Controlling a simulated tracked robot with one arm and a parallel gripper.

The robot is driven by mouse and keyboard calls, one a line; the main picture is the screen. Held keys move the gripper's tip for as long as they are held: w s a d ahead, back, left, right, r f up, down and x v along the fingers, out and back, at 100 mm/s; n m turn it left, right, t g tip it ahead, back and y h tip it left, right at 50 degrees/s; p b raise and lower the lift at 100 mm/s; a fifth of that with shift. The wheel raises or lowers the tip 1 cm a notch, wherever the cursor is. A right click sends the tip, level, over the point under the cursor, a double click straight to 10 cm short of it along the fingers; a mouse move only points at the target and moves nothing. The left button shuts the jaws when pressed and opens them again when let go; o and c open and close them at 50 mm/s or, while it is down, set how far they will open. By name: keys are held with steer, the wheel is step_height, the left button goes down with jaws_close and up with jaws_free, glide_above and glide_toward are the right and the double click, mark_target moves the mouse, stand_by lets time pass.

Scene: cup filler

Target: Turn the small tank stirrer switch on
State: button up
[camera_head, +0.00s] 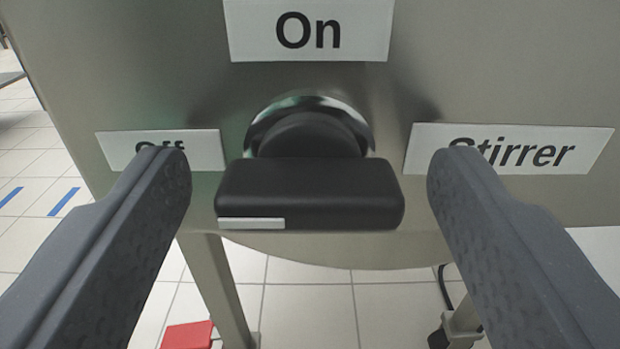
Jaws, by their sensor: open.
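The stirrer switch (310,193) is a black rotary knob with a wide bar handle, in the middle of the view on a grey metal panel. Its bar lies level, and a white mark sits on the bar's left end, toward the "Off" label (205,149). The "On" label (308,31) is above the knob, and the "Stirrer" label (500,150) is to the right. My gripper (308,180) is open, with one finger on each side of the knob. Gaps show between the fingers and the bar. The fingers partly cover the "Off" and "Stirrer" labels.
The metal panel (530,60) fills the upper view and ends in a curved lower edge. Below it are a metal leg (218,285), a red object (187,335) on the tiled floor (310,310), and a caster (455,330) at the lower right.

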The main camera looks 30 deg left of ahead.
steer(key=shift+c, duration=0.3)
steer(key=c, duration=0.9)
steer(key=shift+m, duration=0.4)
steer(key=m+p, duration=0.2)
steer(key=shift+r+m, duration=0.2)
steer(key=shift+m, duration=0.2)
steer(key=m+p, duration=0.1)
steer(key=m, duration=0.1)
steer(key=m+p, duration=0.1)
steer(key=m, duration=0.2)
steer(key=shift+w+d+m, duration=0.1)
steer(key=shift+d+m, duration=0.1)
steer(key=shift+m, duration=0.1)
steer(key=m, duration=0.4)
steer(key=shift+d+f+p, duration=0.1)
steer(key=shift+p, duration=0.3)
steer(key=m, duration=0.4)
steer(key=shift+f+m, duration=0.1)
steer(key=shift+m, duration=0.2)
